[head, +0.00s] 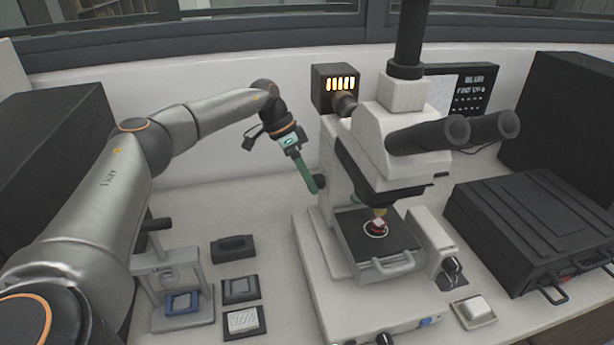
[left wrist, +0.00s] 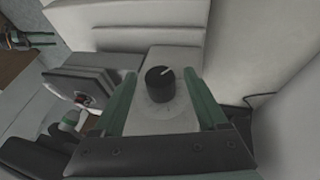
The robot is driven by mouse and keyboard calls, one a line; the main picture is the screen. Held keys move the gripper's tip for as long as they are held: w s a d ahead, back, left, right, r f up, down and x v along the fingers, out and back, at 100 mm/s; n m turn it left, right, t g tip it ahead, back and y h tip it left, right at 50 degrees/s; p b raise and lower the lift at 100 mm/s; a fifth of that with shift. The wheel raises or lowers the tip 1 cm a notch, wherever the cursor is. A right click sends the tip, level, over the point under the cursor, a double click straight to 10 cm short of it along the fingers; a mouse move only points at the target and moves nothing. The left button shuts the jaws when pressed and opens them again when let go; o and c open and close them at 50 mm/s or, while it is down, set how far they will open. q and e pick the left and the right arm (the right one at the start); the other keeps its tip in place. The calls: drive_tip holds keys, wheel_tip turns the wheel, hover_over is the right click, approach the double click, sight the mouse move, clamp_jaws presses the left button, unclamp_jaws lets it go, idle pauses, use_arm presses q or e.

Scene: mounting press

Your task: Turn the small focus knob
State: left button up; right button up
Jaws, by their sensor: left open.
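The microscope (head: 378,140) stands on the bench. In the left wrist view a small black round knob (left wrist: 160,86) with a white pointer line sits on a pale round base on the microscope's side. My left gripper (head: 312,186) reaches down beside the left side of the microscope. In the left wrist view its green fingers (left wrist: 159,77) are open, one on each side of the knob, with clear gaps. The knob is mostly hidden in the head view. A green piece at the upper left of the left wrist view looks like my right gripper (left wrist: 32,39); its jaws are too small to judge.
A lamp box (head: 336,88) stands behind the microscope. The stage (head: 385,255) carries a small red and white sample (head: 377,227). A small press (head: 172,290) and several dark trays lie left. A black case (head: 540,230) stands right.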

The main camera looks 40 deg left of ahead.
use_arm(q)
clamp_jaws()
idle(0.6)
